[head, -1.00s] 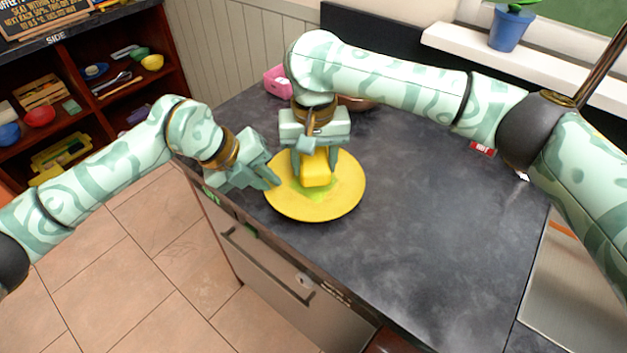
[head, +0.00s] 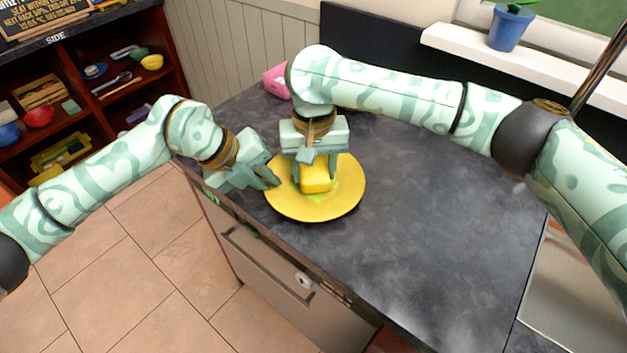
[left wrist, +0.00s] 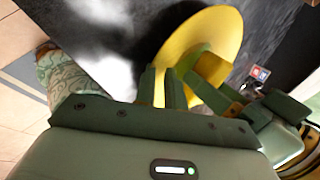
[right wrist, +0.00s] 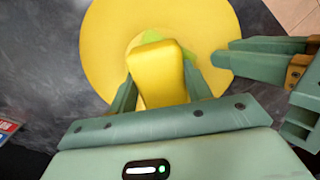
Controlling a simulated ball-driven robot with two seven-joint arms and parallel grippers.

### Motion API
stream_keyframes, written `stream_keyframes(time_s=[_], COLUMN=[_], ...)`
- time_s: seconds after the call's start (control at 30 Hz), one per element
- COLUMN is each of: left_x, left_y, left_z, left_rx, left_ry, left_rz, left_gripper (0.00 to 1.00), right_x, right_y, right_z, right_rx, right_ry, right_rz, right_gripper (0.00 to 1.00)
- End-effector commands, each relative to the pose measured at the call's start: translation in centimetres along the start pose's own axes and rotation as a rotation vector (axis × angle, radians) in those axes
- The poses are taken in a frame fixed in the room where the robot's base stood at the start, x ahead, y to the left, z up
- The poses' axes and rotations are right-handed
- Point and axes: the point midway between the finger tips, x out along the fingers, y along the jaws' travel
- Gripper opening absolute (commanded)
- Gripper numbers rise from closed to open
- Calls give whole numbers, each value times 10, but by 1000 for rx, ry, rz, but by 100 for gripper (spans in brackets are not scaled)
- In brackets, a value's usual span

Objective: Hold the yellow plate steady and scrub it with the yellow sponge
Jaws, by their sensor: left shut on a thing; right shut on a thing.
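The yellow plate (head: 340,202) lies on the dark counter near its front left edge. My left gripper (head: 274,182) is shut on the plate's left rim; the left wrist view shows the plate (left wrist: 225,30) at its fingertips (left wrist: 168,78). My right gripper (head: 316,178) is shut on the yellow sponge (head: 315,181) over the plate's middle. In the right wrist view the sponge (right wrist: 158,72) sits between the fingers, with a light green patch (right wrist: 151,37) on the plate beside it. Whether the sponge touches the plate is hard to tell.
A pink container (head: 277,81) stands at the back of the counter (head: 430,240). The counter right of the plate is clear. A drawer front with a handle (head: 265,265) is below the front edge. A blue plant pot (head: 510,27) stands on the sill.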

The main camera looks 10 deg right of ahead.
Motion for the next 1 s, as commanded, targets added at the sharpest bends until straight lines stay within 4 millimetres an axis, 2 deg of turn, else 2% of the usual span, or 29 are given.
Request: stream_keyframes(time_s=[1.0], left_x=[2], left_y=[2], left_z=[-1], left_rx=[-1], left_ry=[3], left_rz=[4], left_gripper=[0], right_x=[13], right_y=[0], right_z=[4], right_rx=[0], right_ry=[0], right_rz=[0], right_gripper=[31])
